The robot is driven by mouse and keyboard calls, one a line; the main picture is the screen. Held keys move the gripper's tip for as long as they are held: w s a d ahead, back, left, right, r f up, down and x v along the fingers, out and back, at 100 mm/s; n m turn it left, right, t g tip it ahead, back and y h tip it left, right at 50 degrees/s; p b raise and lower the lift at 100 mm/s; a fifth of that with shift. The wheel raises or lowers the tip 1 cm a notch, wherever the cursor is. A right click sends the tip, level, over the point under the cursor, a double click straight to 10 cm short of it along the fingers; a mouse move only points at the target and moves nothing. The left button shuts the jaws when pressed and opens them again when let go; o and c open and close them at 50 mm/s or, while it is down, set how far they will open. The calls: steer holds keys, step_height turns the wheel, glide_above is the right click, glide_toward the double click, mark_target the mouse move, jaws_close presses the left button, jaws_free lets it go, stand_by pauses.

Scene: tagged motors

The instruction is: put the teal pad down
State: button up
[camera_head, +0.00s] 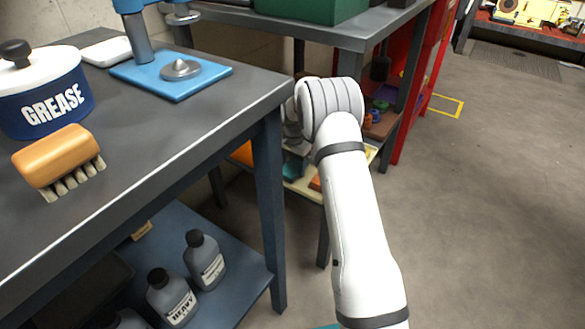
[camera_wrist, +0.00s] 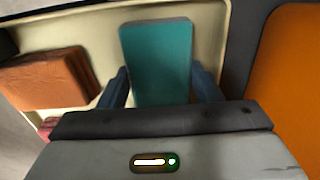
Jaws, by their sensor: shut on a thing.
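The teal pad (camera_wrist: 157,55) stands out in the middle of the wrist view, between the two dark blue fingers of my gripper (camera_wrist: 160,88). My gripper is shut on it. Behind it in that view is a cream tray (camera_wrist: 215,28) with a raised rim. I cannot tell whether the pad touches the tray. In the head view my arm reaches toward a low shelf under the far bench, and its wrist hides the gripper. A small teal patch shows there left of the arm, but I cannot tell whether it is the pad.
A brown-orange block (camera_wrist: 48,78) lies in the tray at the left. A large orange surface (camera_wrist: 285,75) is at the right, past a dark edge. In the head view, a dark workbench (camera_head: 180,135) stands left of my arm and a red cabinet (camera_head: 420,85) behind it. The right floor is clear.

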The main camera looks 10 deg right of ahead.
mark_target(293, 166)
steer(key=o, duration=0.9)
steer(key=shift+o, duration=0.2)
step_height(293, 166, up, 8)
steer(key=p, duration=0.4)
steer(key=shift+f, duration=0.1)
